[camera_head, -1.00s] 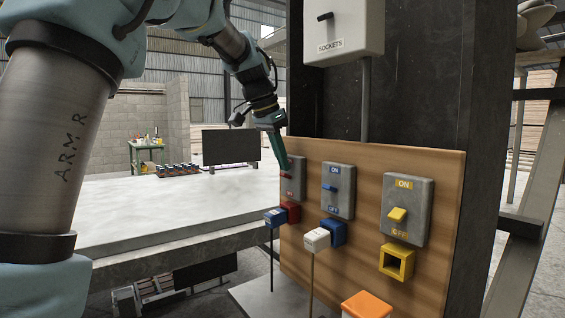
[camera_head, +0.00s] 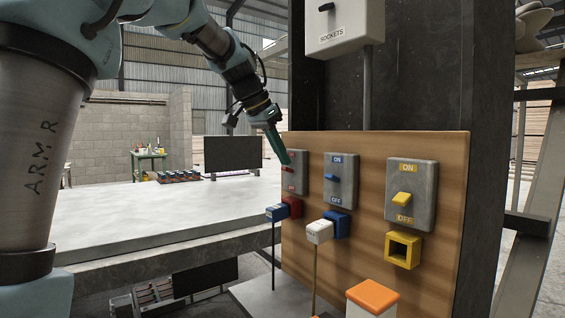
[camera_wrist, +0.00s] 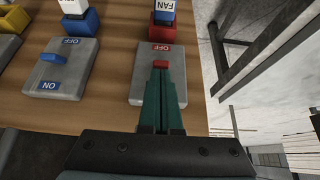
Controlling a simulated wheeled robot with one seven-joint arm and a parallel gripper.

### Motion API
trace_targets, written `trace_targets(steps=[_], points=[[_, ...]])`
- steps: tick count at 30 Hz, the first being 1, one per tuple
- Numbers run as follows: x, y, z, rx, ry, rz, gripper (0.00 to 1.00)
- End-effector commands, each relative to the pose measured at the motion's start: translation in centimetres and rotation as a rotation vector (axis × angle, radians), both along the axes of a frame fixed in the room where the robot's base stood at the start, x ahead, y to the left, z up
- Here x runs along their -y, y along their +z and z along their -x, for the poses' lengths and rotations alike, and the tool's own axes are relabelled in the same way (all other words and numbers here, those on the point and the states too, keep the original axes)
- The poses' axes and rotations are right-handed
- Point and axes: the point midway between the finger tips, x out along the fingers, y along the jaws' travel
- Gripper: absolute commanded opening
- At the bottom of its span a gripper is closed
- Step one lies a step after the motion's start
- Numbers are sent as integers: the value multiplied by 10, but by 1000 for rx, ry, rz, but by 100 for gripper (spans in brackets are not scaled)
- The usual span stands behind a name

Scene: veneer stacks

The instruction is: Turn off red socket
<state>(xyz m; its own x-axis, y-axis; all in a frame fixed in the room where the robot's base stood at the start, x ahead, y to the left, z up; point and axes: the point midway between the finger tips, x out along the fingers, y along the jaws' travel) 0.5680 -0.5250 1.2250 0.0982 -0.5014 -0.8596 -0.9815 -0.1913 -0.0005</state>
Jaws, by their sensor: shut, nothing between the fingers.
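The red socket's switch plate (camera_head: 299,178) is grey and sits at the left of the wooden board, with a red lever (camera_wrist: 161,65) and a red OFF label. My gripper (camera_head: 287,160) is shut and empty, its green fingertips at the red lever, which they partly hide. In the wrist view the fingertips (camera_wrist: 160,74) lie over the upper plate, right by the lever; I cannot tell if they touch it. The red socket (camera_head: 292,207) is below the plate with a blue-and-white plug (camera_head: 277,212) in it.
To the right are the blue switch (camera_head: 340,182) with a white plug (camera_head: 320,231) in its blue socket, and the yellow switch (camera_head: 410,195) above an empty yellow socket (camera_head: 403,250). An orange-topped plug (camera_head: 372,297) stands in front. A grey table (camera_head: 150,225) lies left of the board.

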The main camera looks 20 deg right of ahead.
Motion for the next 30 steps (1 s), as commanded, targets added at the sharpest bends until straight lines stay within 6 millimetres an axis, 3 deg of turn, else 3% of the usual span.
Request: trace_targets(steps=[1, 24, 30], points=[[-2, -8, 0, 4, 2, 15, 0], [-17, -31, 2, 87, 2, 439, 0], [-17, -19, 3, 89, -1, 460, 0]])
